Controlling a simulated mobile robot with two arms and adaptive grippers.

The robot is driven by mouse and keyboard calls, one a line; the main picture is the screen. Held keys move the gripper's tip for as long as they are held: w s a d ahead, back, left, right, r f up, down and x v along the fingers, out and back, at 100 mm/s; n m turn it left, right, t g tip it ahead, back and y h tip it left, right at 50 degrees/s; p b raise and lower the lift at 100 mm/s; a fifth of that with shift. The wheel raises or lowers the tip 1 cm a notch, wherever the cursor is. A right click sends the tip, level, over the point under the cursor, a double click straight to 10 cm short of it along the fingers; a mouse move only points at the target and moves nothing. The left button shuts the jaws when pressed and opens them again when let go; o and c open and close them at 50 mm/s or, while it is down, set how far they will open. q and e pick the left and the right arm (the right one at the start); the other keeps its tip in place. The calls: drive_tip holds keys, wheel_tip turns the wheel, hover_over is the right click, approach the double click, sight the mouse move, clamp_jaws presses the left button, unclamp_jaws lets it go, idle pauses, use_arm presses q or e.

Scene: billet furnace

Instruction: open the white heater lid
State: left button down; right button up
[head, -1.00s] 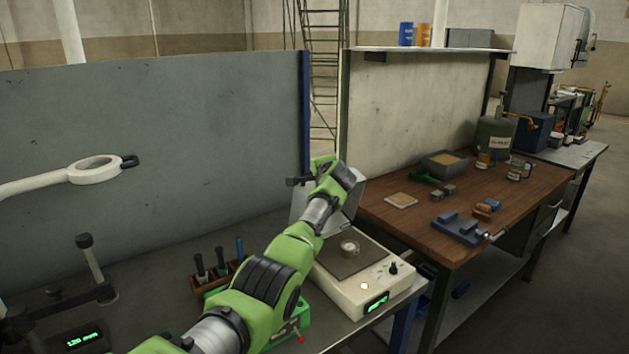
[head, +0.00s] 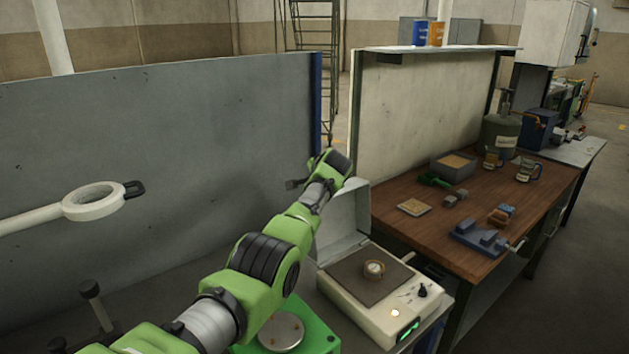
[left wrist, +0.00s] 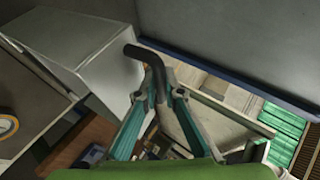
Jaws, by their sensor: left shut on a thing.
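The white heater (head: 385,315) stands on the bench, with a dark plate on top and lit controls on its front. Its lid (head: 345,222) is raised at the back and stands steeply up, partly hidden behind my left arm. The lid also shows in the left wrist view (left wrist: 85,45), with a black curved handle (left wrist: 140,52). My left gripper (left wrist: 160,75) is shut on this handle. In the head view, the wrist is above the lid and the grip itself is hard to make out. My right gripper is in neither view.
A small round ring-like piece (head: 374,267) sits on the heater's plate. A green device with a round pan (head: 281,330) is beside the heater. A magnifier lamp (head: 95,201) hangs at left. A grey partition (head: 150,150) stands behind; a wooden bench (head: 400,228) with tools is at right.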

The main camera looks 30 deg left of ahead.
use_arm(q)
drive_tip(key=shift+d, duration=0.1)
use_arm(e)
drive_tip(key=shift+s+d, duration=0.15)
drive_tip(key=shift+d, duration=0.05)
use_arm(q)
drive_tip(key=c, duration=2.4)
unclamp_jaws()
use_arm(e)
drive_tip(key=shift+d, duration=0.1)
use_arm(q)
drive_tip(key=shift+s+d+r, duration=0.35)
drive_tip(key=shift+s+r, duration=0.05)
drive_tip(key=v, duration=1)
drive_tip(key=shift+s+r, duration=0.15)
drive_tip(key=shift+s, duration=0.1)
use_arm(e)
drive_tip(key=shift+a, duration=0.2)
use_arm(q)
drive_tip(key=shift+d, duration=0.2)
